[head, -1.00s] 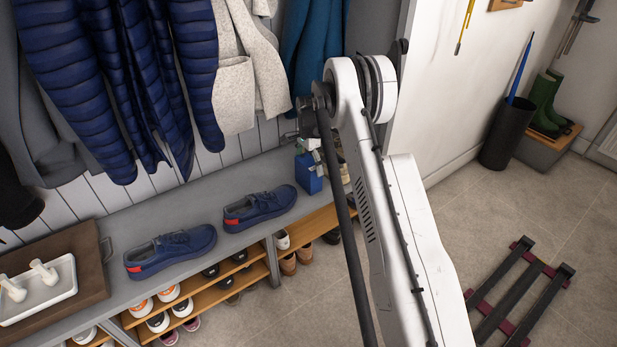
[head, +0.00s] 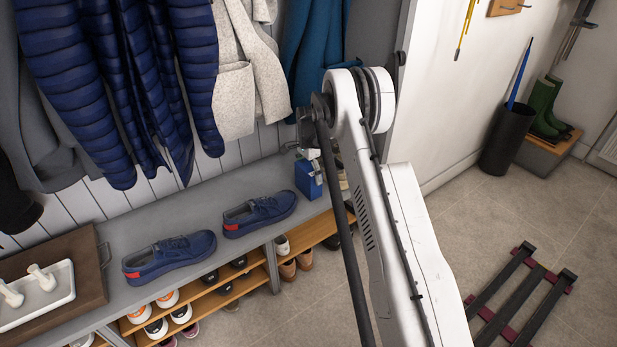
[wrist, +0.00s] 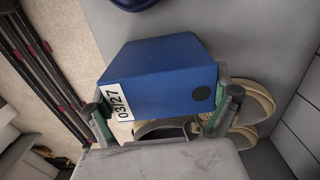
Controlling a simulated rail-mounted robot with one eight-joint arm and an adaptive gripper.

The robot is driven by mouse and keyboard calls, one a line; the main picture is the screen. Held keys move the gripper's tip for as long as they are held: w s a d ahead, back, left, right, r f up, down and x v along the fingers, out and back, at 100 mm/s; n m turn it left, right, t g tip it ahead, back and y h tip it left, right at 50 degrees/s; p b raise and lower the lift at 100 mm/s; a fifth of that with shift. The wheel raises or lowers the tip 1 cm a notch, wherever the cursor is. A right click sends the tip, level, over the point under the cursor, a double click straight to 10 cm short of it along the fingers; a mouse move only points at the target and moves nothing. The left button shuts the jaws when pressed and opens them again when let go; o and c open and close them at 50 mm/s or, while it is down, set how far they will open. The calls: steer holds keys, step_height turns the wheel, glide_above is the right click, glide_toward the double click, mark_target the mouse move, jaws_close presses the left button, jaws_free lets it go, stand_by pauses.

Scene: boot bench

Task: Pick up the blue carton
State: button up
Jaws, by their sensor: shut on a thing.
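The blue carton (head: 307,180) stands at the right end of the grey bench, partly hidden behind my arm in the head view. In the wrist view the carton (wrist: 165,75) fills the middle, with a white label reading 03/27 and a dark round spot. My gripper (wrist: 168,102) has one finger against each side of the carton and is shut on it. In the head view my gripper (head: 310,168) is small and partly covered by my arm. I cannot tell whether the carton touches the bench.
Two blue shoes (head: 260,214) lie on the bench (head: 205,195) left of the carton. Beige shoes (wrist: 250,100) sit close beside the carton in the wrist view. A brown board (head: 88,262) with a white tray is at the far left. Coats (head: 165,60) hang above.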

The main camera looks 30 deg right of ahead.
step_height(320, 180, up, 10)
steer(key=shift+r+p, duration=0.1)
steer(key=shift+p, duration=1.15)
